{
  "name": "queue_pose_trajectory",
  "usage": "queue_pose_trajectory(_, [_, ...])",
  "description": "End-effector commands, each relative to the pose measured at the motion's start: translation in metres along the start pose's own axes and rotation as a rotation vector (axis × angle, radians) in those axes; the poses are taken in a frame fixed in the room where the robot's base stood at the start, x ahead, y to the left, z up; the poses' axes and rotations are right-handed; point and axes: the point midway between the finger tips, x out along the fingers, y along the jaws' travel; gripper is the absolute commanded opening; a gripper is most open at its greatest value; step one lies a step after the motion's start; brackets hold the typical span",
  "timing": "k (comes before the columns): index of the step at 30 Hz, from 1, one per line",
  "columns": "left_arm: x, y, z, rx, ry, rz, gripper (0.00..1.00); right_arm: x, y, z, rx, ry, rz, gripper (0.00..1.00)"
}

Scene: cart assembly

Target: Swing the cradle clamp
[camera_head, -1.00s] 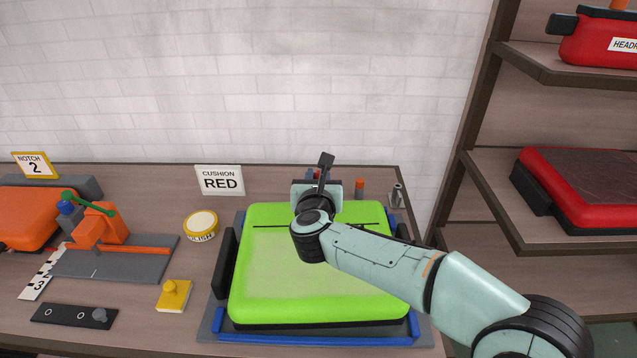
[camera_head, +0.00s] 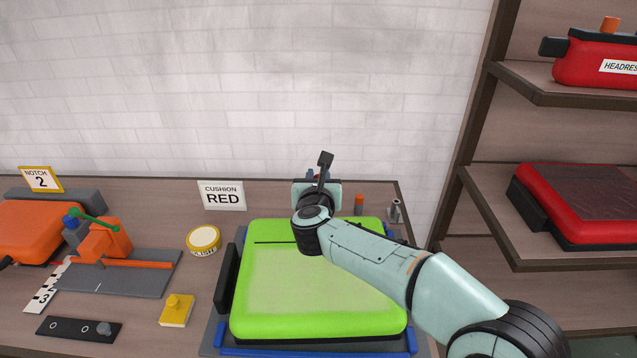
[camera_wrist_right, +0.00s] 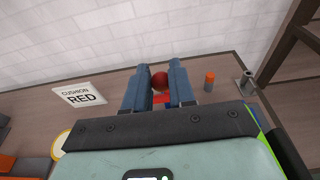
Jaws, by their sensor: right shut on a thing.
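The green cushion (camera_head: 310,300) lies flat in a cradle with blue edge strips (camera_head: 312,352) and a black side block (camera_head: 227,278). My right arm reaches over the cushion, and my right gripper (camera_head: 315,174) is at the cradle's far edge. In the right wrist view, the blue fingers of my right gripper (camera_wrist_right: 158,92) are closed around a red ball knob (camera_wrist_right: 160,81), which looks like the clamp's handle. A small red part shows just below the knob. The rest of the clamp is hidden by my gripper and wrist. My left gripper is not in view.
An orange peg (camera_head: 359,204) and a grey metal post (camera_head: 396,210) stand right of my gripper. A "CUSHION RED" sign (camera_head: 222,195) stands at the back. An orange fixture (camera_head: 105,242) is at left; shelves with red cushions (camera_head: 580,205) are at right.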

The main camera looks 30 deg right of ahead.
Motion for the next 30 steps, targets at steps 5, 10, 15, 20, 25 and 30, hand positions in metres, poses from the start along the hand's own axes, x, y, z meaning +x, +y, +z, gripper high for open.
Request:
queue_pose_trajectory(5, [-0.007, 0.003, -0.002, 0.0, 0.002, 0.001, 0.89, 0.005, -0.001, 0.01, 0.0, -0.003, 0.0, 0.07])
queue_pose_trajectory(10, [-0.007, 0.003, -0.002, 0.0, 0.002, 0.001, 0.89, 0.006, 0.0, 0.01, 0.0, -0.003, 0.0, 0.07])
queue_pose_trajectory(15, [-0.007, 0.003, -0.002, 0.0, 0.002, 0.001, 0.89, 0.006, 0.0, 0.01, 0.0, -0.003, 0.0, 0.07])
queue_pose_trajectory(20, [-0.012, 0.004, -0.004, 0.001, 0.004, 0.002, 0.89, 0.01, -0.001, 0.015, 0.0, -0.003, -0.002, 0.07])
queue_pose_trajectory(25, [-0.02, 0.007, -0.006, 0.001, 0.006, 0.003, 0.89, 0.019, -0.001, 0.024, -0.001, -0.003, -0.002, 0.07])
queue_pose_trajectory(30, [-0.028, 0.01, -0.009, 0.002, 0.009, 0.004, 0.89, 0.028, -0.001, 0.032, -0.001, -0.002, -0.002, 0.07])
